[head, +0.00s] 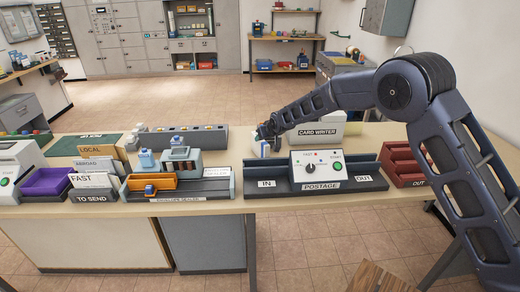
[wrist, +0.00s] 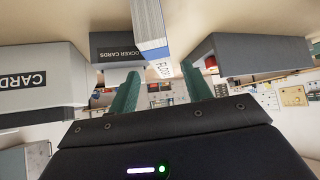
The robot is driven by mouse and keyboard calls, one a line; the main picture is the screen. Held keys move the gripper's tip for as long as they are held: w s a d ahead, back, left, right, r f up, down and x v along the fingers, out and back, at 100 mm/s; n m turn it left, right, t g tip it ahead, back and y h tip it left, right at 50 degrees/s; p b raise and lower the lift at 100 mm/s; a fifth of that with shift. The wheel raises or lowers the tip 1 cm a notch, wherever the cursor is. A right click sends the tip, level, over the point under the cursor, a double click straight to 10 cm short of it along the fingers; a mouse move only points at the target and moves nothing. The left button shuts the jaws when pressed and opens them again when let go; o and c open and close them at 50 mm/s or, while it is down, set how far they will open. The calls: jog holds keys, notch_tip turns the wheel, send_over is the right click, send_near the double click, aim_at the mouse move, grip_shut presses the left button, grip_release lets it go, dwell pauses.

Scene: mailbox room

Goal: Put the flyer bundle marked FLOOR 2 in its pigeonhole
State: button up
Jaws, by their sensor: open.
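In the head view my gripper (head: 268,132) is low over the table, left of the CARD WRITER box. A small white and blue piece (head: 260,149) shows just below it, probably the same bundle. I cannot tell which pigeonhole is for FLOOR 2.
The POSTAGE machine (head: 318,166) stands close in front of my gripper. The CARD WRITER box (head: 316,131) is just right of it. A long grey holder (head: 180,139) lies to the left. Red OUT trays (head: 402,164) stand at the right. A rack of small compartments (head: 54,32) is far left.

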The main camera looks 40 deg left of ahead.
aim_at(260, 148)
jog(key=shift+x, duration=2.65)
jog(key=shift+s+a, duration=0.1)
jog(key=shift+s, duration=0.05)
grip_shut()
